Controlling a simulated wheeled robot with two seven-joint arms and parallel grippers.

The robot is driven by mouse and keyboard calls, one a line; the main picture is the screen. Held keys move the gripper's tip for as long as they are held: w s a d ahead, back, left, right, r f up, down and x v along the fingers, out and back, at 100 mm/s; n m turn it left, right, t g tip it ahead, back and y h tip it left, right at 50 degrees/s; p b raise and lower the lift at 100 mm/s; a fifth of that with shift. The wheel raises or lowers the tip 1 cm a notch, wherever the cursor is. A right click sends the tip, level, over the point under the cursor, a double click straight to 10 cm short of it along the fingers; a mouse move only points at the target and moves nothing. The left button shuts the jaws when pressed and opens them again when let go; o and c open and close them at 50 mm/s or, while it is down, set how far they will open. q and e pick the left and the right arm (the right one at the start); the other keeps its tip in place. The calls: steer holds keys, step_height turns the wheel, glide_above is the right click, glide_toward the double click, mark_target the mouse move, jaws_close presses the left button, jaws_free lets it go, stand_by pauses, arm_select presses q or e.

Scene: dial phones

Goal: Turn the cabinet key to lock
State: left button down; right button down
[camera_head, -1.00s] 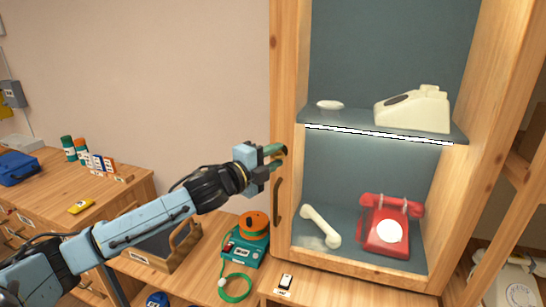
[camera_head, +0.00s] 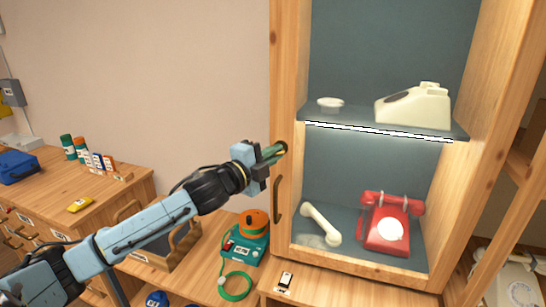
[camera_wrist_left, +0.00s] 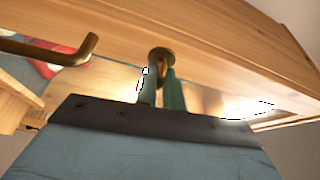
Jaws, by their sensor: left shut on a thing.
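The wooden cabinet (camera_head: 287,75) has a door with a wooden frame and a dark curved handle (camera_head: 278,200). The handle also shows as a brass bar in the left wrist view (camera_wrist_left: 45,50). A round brass lock piece (camera_wrist_left: 161,55) sits on the door frame, just beyond my fingertips. My left gripper (camera_head: 280,149) is at the door's left frame, above the handle. Its green fingers (camera_wrist_left: 160,84) are shut on the key at the lock; the key itself is mostly hidden between them. My right gripper is in neither view.
Inside the cabinet are a cream phone (camera_head: 415,107), a white dish (camera_head: 330,103), a red phone (camera_head: 386,225) and a white handset (camera_head: 320,224). Below my left arm stand a teal device with an orange top (camera_head: 247,240) and a wooden tray (camera_head: 160,245).

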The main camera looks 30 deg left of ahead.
arm_select(q)
steer(key=n, duration=0.1)
steer(key=n+t+b, duration=0.1)
steer(key=n, duration=0.2)
steer(key=shift+f+n+t+y+b, duration=0.25)
steer(key=shift+n+t+y+b, duration=0.05)
steer(key=shift+y+b, duration=0.1)
steer(key=n+y, duration=0.1)
steer(key=n, duration=0.2)
steer(key=n+t, duration=0.1)
steer(key=n, duration=0.1)
steer(key=shift+d+n+t+y, duration=0.1)
steer(key=shift+n+t+y, duration=0.2)
steer(key=shift+n+y, duration=0.1)
steer(key=n+y, duration=0.2)
steer(key=n, duration=0.2)
steer(key=shift+d+n+y, duration=0.1)
steer(key=shift+n+y, duration=0.3)
steer(key=shift+w+d+n+y+p, duration=0.1)
steer(key=shift+n+y+p, duration=0.2)
steer(key=shift+n+y, duration=0.75)
steer(key=shift+n+y+p, duration=0.25)
steer(key=shift+n, duration=1.8)
steer(key=c, duration=1.5)
jaws_free()
